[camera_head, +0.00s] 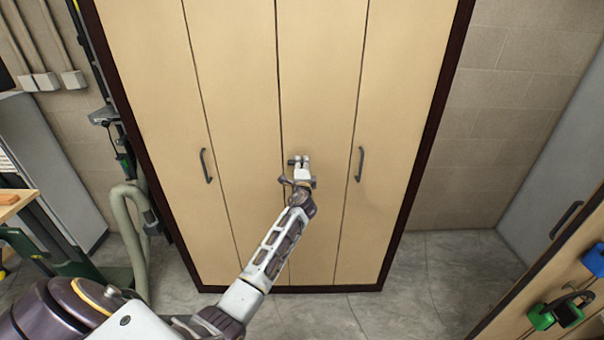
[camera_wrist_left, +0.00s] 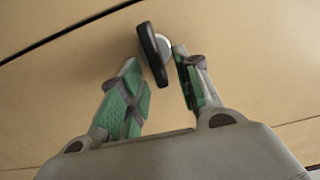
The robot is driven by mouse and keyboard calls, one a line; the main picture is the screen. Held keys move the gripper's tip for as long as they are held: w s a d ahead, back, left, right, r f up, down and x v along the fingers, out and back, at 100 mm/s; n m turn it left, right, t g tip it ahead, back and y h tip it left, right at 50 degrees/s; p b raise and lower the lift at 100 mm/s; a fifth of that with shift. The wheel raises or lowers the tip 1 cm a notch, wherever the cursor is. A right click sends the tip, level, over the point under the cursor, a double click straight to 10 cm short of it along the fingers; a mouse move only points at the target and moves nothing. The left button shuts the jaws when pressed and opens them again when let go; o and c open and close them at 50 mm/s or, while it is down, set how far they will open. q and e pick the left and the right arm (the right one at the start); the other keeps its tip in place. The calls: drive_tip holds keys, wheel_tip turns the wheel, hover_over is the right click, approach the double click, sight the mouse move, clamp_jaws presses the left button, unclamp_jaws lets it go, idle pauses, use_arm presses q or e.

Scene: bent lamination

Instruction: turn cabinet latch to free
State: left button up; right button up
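The cabinet latch (camera_wrist_left: 152,52) is a dark oblong knob on a round silver base, fixed to the tan cabinet door (camera_head: 320,100). In the left wrist view its long side runs nearly up and down, across the line of the door seam. My left gripper (camera_wrist_left: 157,58) is open, with its green-padded fingers apart and the latch between the tips. The right fingertip is close to the silver base; I cannot tell whether it touches. In the head view the left gripper (camera_head: 300,163) is at the middle of the cabinet and the latch is hard to make out there.
Dark handles stand on the left (camera_head: 206,166) and right (camera_head: 360,164) doors. Another cabinet with a green padlock-like piece (camera_head: 543,317) is at lower right. The stone floor (camera_head: 430,280) in front is clear.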

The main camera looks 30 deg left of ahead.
use_arm(q)
drive_tip(key=shift+s, duration=0.1)
drive_tip(key=v, duration=1.1)
drive_tip(key=shift+s+d, duration=0.2)
drive_tip(key=shift+s, duration=0.15)
idle(0.4)
